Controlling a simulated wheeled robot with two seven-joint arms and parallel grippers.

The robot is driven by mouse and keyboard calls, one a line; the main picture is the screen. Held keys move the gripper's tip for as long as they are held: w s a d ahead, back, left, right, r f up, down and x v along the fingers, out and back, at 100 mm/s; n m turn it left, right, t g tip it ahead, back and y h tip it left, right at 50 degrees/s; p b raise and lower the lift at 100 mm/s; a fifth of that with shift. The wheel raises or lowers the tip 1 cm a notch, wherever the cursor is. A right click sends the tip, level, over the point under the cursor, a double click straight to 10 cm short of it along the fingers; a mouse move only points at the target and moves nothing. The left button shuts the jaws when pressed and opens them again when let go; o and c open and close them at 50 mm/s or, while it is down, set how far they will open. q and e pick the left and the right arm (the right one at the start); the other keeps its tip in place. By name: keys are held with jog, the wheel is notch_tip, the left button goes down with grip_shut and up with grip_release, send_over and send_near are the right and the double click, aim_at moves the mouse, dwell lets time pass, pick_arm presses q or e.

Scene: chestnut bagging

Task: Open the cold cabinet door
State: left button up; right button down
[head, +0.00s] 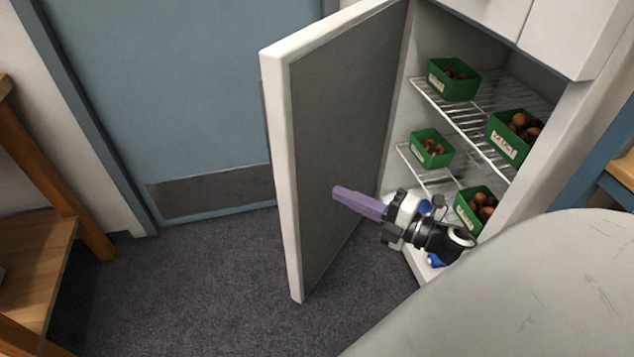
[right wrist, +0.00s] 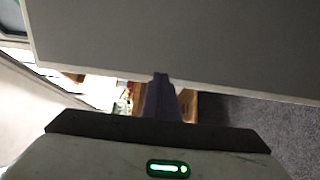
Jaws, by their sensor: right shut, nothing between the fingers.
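The cold cabinet door (head: 340,130) stands wide open, swung out to the left, with its grey inner face toward the cabinet. Inside the cabinet, wire shelves (head: 462,118) hold green boxes of chestnuts. My right gripper (head: 340,192) is shut and empty. Its purple fingers point left, in front of the door's inner face; I cannot tell whether they touch it. In the right wrist view the door's grey panel (right wrist: 180,40) fills the upper part, and the shut fingers (right wrist: 160,80) reach its lower edge. My left gripper is not in view.
Green chestnut boxes (head: 454,80) stand on both shelves. A blue room door (head: 165,90) is shut behind the cabinet door. A wooden shelf unit (head: 40,250) stands at the left. The dark carpet (head: 200,290) is clear between it and the cabinet door.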

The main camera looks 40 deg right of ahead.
aim_at(304, 177)
jog(key=x, duration=0.7)
jog(key=shift+w+a, duration=0.1)
jog(key=shift+w, duration=0.2)
